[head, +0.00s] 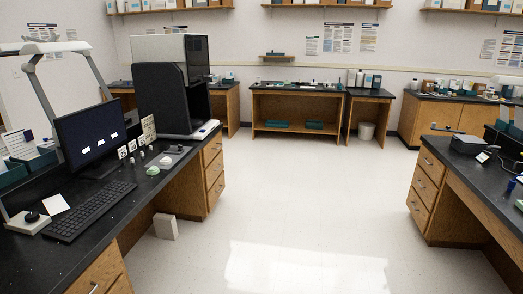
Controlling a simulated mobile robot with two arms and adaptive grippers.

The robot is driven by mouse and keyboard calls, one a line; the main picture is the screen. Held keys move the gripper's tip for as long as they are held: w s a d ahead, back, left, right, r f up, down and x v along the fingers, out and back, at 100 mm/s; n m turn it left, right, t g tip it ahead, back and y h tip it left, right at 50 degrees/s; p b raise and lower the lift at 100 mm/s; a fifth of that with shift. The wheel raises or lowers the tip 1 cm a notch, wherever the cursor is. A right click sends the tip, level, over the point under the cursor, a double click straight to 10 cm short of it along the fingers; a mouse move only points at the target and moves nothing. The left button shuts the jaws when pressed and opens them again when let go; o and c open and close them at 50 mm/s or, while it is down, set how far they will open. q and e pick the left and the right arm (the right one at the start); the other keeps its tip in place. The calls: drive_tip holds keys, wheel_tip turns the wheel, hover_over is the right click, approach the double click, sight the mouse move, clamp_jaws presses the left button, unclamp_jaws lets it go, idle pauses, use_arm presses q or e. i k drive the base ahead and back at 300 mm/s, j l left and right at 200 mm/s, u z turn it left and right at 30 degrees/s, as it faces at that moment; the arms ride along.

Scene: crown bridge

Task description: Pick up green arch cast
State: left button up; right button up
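A small pale green cast (152,170), which looks like the green arch cast, lies on the black top of the left bench (110,205), near its front edge and to the right of the keyboard. A whitish cast (166,160) lies just behind it and to its right. Both are too small here to make out their exact shape. Neither of my grippers shows in the head view.
A monitor (88,136), a keyboard (90,211) and a tall black-and-grey machine (172,85) stand on the left bench. Small cards stand behind the casts. A white box (165,226) is on the floor. The middle floor (310,190) is clear; another bench (450,170) stands right.

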sight(153, 171)
drive_tip(key=i+u, duration=0.15)
drive_tip(key=i, duration=0.3)
drive_tip(key=i+l+u, duration=0.2)
drive_tip(key=i, duration=0.25)
drive_tip(key=i+l+u, duration=0.15)
drive_tip(key=i, duration=0.3)
drive_tip(key=i+l+u, duration=0.15)
drive_tip(key=i, duration=0.25)
